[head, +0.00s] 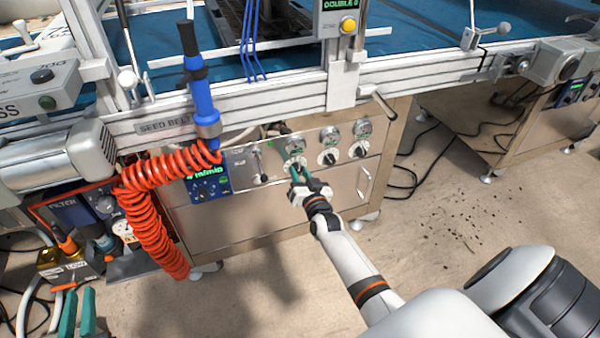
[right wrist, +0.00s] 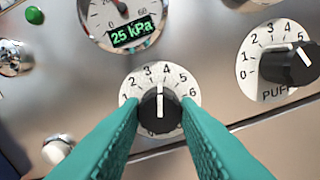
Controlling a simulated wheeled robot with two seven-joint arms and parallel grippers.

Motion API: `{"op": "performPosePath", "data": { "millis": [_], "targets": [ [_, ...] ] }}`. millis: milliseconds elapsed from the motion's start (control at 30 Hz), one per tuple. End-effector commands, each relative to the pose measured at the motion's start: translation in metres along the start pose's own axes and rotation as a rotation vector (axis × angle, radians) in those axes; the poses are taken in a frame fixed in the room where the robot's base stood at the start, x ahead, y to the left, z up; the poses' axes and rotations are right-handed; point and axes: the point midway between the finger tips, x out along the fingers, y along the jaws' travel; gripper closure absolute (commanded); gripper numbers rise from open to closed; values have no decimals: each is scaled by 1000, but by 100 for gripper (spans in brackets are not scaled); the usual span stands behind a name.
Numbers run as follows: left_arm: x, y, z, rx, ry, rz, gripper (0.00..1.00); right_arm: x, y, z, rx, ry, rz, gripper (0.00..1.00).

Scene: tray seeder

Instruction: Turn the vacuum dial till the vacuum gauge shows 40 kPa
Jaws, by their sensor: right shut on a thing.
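The vacuum dial (right wrist: 158,112) is a black knob with a white line on a white scale, on the steel front panel. Its line points almost straight up, between 3 and 4. My right gripper (right wrist: 160,108) is shut on the knob, one teal finger on each side; it also shows at the panel in the head view (head: 298,172). The vacuum gauge (right wrist: 125,20), just above and left of the dial, reads 25 kPa in green digits; its top is cut off. My left gripper (head: 77,298) is at the bottom left in the head view, its teal fingers apart and empty.
A second dial marked PUFF (right wrist: 290,65) is at the right in the wrist view. A coiled red hose (head: 150,215) and blue tool (head: 203,100) hang left of the right gripper. A blue box (head: 208,188) sits on the panel. The floor at right is open, with cables.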

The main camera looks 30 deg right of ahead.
Motion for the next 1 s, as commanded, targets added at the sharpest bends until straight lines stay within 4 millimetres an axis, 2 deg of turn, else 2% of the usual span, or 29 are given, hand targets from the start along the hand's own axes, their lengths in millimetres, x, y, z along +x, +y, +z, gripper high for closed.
{"op": "performPosePath", "data": {
  "millis": [633, 667, 767, 1000],
  "targets": [
    [-1, 1, -6, 1, 41, 2, 83, 0, 0, 0, 49, 0, 0, 94],
    [-1, 1, -6, 1, 41, 2, 83, 0, 0, 0, 49, 0, 0, 68],
    [-1, 1, -6, 1, 40, 2, 83, 0, 0, 0, 49, 0, 0, 52],
    [-1, 1, -6, 0, 40, 2, 83, 0, 0, 0, 49, 0, 0, 50]
  ]
}}
